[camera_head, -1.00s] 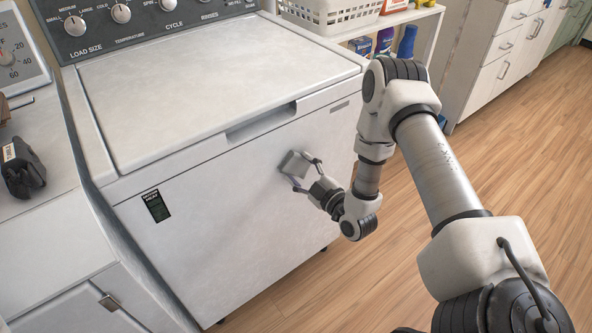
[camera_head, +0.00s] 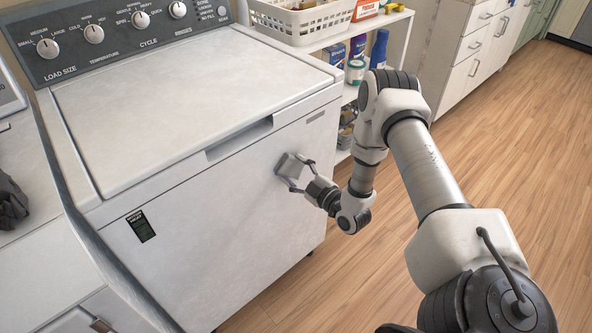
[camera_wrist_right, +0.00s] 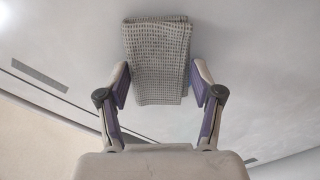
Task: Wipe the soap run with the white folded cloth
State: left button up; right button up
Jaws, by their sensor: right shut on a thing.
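The white folded cloth (camera_head: 291,166), light grey with a waffle weave in the wrist view (camera_wrist_right: 157,60), lies against the front panel of the white washing machine (camera_head: 215,245). My right gripper (camera_head: 290,177) is shut on the cloth. In the wrist view its two fingers (camera_wrist_right: 160,88) stand at either side of the cloth's lower part. The soap run cannot be made out in either view; the cloth and gripper hide part of the panel. My left gripper is not in view.
The washer lid is closed, with the control panel (camera_head: 110,35) behind it. A dark object (camera_head: 12,200) rests on the white surface at the left. A shelf at the back right holds a white basket (camera_head: 300,22) and a blue bottle (camera_head: 379,49). Open wooden floor lies at right.

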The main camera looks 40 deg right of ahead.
aim_at(285, 176)
jog(key=a, duration=0.3)
jog(key=shift+s+a, duration=0.15)
jog(key=shift+a, duration=0.05)
jog(key=shift+a+f+b, duration=0.1)
jog(key=shift+a+b, duration=0.5)
jog(key=shift+a, duration=1.2)
jog(key=shift+s, duration=0.1)
jog(key=shift+s+r, duration=0.2)
jog(key=s+p, duration=0.2)
jog(key=s, duration=0.1)
jog(key=s+p, duration=0.1)
jog(key=s, duration=0.1)
jog(key=shift+s+d+f, duration=0.15)
jog(key=shift+s+d, duration=0.05)
jog(key=shift+d, duration=0.05)
